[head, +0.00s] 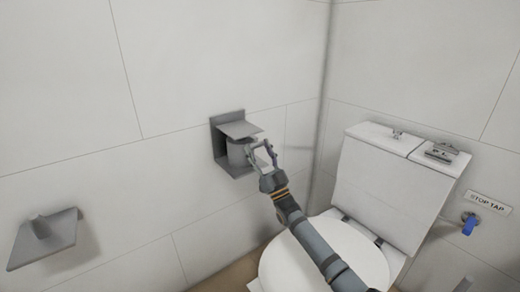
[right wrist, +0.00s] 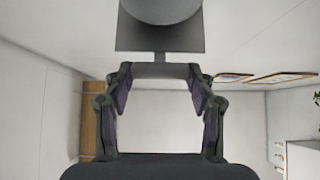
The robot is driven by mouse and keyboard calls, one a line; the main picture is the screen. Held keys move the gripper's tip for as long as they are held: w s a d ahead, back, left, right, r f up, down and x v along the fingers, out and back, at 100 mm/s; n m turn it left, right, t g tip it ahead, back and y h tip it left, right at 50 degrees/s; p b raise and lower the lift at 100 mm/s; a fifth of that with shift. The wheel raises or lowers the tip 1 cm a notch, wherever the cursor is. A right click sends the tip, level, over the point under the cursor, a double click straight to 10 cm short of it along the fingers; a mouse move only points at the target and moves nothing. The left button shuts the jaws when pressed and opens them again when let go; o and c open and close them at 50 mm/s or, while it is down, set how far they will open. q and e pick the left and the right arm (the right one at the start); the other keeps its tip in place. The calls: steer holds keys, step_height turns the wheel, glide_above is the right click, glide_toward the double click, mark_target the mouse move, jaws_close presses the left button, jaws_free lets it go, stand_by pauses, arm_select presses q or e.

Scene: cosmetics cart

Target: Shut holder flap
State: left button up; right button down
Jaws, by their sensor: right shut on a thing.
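The grey holder (head: 219,140) is fixed to the wall left of the toilet. Its flap (head: 239,129) sticks out from the backplate, roughly level, above a grey roll-like cylinder (head: 237,153). My right gripper (head: 263,146) is at the flap's front edge, shut on it, though the contact itself is hard to make out. In the right wrist view, a dark bar spans between the fingers of the right gripper (right wrist: 160,72). A narrow stem joins it to a grey plate (right wrist: 160,38), with a round grey part beyond. My left gripper is not in view.
The toilet (head: 385,185) stands to the right, its white lid (head: 325,255) down beneath my right arm. A second grey wall fitting (head: 45,240) is at lower left. A blue tap (head: 469,226) is at far right. The wall between the fittings is clear.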

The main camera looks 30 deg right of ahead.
steer(key=shift+w+f+h, duration=0.1)
steer(key=shift+f+h, duration=0.2)
steer(key=shift+f, duration=0.3)
steer(key=c, duration=0.8)
jaws_free()
steer(key=shift+c, duration=0.2)
steer(key=o, duration=0.4)
steer(key=shift+w+f, duration=0.1)
steer(key=shift+w, duration=0.2)
steer(key=v, duration=1.2)
steer(key=shift+s, duration=0.15)
